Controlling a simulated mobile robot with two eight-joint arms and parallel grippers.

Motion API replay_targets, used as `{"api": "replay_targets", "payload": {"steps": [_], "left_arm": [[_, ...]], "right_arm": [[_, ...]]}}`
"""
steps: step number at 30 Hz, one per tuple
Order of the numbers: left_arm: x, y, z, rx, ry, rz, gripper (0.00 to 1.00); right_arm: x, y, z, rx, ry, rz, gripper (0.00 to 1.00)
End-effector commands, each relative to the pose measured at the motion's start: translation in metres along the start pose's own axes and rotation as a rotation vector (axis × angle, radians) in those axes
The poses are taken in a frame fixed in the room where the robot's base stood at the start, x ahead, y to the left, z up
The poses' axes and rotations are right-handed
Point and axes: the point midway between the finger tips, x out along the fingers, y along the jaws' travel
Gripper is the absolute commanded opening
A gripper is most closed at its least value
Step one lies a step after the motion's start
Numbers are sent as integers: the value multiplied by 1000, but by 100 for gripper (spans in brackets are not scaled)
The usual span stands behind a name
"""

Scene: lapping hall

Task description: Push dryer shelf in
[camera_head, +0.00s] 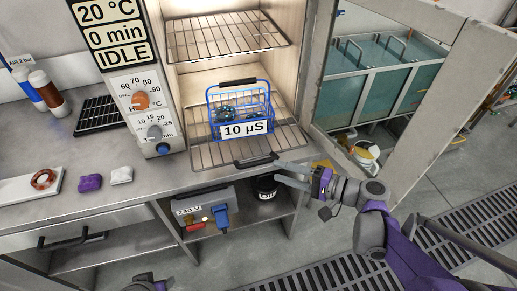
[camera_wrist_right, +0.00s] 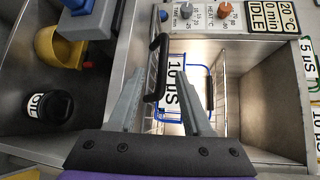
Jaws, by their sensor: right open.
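The lower wire dryer shelf (camera_head: 212,155) sticks partly out of the lit dryer chamber, with a black handle (camera_head: 256,160) on its front edge. A blue wire basket (camera_head: 241,100) with a "10 µS" label stands on it and holds small dark parts. My right gripper (camera_head: 278,172) is open in front of the shelf, beside the handle's right end. In the right wrist view the handle (camera_wrist_right: 154,68) appears between the open fingers; I cannot tell whether they touch it. Only a bit of my left arm's end shows at the bottom left edge; its fingers are not clear.
The dryer door (camera_head: 395,120) stands open on the right. An empty upper wire shelf (camera_head: 225,37) is above the basket. Below the worktop are a grey box (camera_head: 205,208) and a black-lidded jar (camera_head: 266,187). Purple (camera_head: 90,183) and white lumps lie on the left worktop.

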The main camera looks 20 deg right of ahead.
Motion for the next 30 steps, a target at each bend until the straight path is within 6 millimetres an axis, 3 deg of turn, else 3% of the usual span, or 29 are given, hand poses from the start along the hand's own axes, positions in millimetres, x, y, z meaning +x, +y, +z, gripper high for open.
{"api": "replay_targets", "payload": {"steps": [7, 21, 30], "left_arm": [[3, 0, 2, 0, -1, 0, 50], [11, 0, 5, 0, -4, 0, 50], [12, 0, 5, 0, -5, 0, 50]], "right_arm": [[13, -2, -3, 7, -2, -26, 50], [94, -4, -3, 6, -1, -24, 50], [107, -5, -4, 6, 2, -24, 50]]}}
